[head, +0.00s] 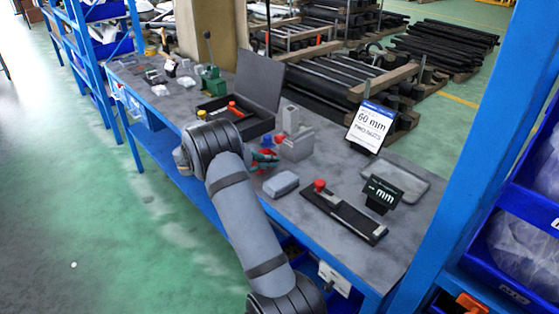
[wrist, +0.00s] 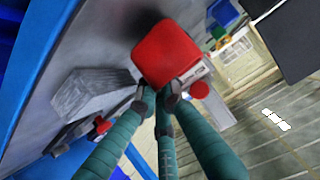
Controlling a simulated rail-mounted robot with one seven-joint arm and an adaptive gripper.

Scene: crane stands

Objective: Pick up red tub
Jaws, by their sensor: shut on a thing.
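The red tub (wrist: 168,52) fills the upper middle of the wrist view, with rounded edges and one face toward the camera. The green fingers of my gripper (wrist: 158,98) close on its near end. In the head view my gripper (head: 264,158) shows as a small teal shape over the bench, partly hidden by my arm. A little red shows beside it there, too small to make out well. I cannot tell whether the tub is clear of the bench top.
A blue post (head: 475,130) stands at right.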

